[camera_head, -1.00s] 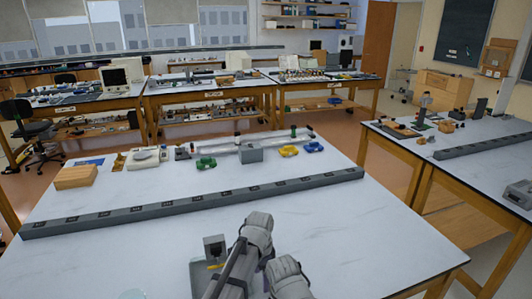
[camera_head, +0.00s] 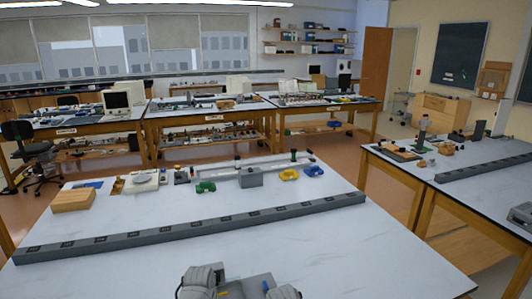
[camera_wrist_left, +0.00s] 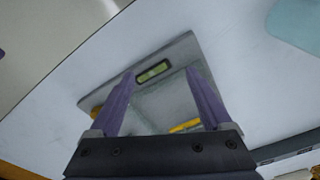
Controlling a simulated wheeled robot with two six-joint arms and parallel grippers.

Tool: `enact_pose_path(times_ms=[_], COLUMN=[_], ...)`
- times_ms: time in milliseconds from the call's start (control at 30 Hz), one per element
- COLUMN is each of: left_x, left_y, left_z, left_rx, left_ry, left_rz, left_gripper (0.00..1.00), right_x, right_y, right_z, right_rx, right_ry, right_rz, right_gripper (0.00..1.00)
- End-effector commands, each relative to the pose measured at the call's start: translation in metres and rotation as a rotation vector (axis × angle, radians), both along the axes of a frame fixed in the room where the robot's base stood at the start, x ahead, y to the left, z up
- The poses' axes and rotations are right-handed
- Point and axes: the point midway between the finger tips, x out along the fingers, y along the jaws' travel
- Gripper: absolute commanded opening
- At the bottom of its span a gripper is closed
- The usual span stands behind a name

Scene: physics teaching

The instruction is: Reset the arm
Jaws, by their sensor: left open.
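In the left wrist view my left gripper (camera_wrist_left: 160,76) is open, with its two purple fingers spread and nothing between their tips. Below the fingers lies a flat grey plate (camera_wrist_left: 185,48) on the white surface. It bears a small green bubble level (camera_wrist_left: 153,71) and a yellow strip (camera_wrist_left: 185,127). In the head view only grey links of my arm show at the bottom edge, and no fingertips can be seen there. My right gripper is not seen.
A long grey track (camera_head: 190,228) crosses the white table (camera_head: 330,255). Behind it are a wooden block (camera_head: 73,199), a green cart (camera_head: 205,187), a yellow cart (camera_head: 289,174) and a blue cart (camera_head: 314,170). Another bench (camera_head: 450,185) stands to the right. The table's right front is clear.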

Motion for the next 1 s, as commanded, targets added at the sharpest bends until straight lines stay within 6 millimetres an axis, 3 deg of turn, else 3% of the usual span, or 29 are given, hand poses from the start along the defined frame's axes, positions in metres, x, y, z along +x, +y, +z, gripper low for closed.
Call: enact_pose_path(times_ms=[133,367,800,1000], left_x=[-0.019,-0.028,-0.067,-0.075], left_y=[0.017,-0.018,-0.085,-0.094], left_z=[0.0,-0.018,-0.051,-0.053], left_rx=[-0.008,0.021,0.099,0.115], left_ry=[-0.009,0.022,0.085,0.096], left_rz=[0.153,0.059,-0.148,-0.182], left_gripper=[0.82,0.82,0.82,0.82], right_x=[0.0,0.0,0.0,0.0], right_y=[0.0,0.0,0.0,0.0], right_z=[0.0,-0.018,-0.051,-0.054], right_rx=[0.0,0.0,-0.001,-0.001], right_ry=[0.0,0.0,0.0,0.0], right_rz=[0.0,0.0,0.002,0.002], right_gripper=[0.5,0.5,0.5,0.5])
